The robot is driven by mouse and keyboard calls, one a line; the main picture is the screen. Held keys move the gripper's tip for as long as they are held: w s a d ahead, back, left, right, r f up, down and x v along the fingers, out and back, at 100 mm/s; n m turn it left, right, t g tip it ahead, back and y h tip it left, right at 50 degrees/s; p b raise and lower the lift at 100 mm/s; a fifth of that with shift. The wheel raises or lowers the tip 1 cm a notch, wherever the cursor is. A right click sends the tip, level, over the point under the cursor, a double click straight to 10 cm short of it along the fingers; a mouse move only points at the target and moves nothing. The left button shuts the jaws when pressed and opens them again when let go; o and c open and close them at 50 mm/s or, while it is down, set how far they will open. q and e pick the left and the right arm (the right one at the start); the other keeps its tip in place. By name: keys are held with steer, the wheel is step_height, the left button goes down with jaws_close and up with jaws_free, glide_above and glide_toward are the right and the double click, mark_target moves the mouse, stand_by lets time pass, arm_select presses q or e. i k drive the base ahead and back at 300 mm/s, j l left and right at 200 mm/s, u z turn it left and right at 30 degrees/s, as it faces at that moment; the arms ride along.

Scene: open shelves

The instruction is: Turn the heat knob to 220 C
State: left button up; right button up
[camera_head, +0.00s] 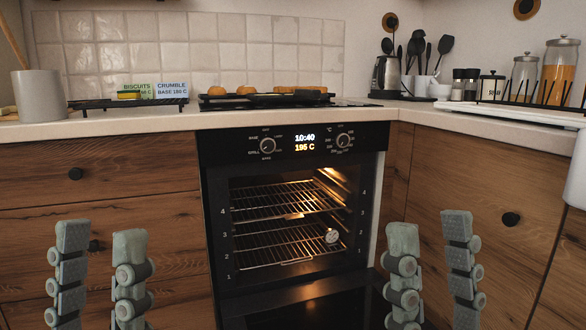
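The heat knob (344,141) is on the right of the black oven's control panel, with a °C mark and a ring of small numbers too small to read. The display (305,142) reads 10:40 and about 195 C. A second knob (267,146) with word labels is on the left of the panel. My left gripper (101,232) is open and empty at the lower left, in front of the drawers. My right gripper (430,224) is open and empty at the lower right, below and to the right of the heat knob. Neither touches the oven.
The oven cavity (290,215) is lit and holds two wire racks and a small round dial. Baked goods on a dark tray (265,100) sit on the hob above.

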mark_target(342, 140)
steer(key=j+z, duration=0.1)
steer(key=z, duration=1.1)
steer(key=i+j+z, duration=0.15)
steer(key=j+z, duration=0.6)
steer(key=i+l, duration=0.05)
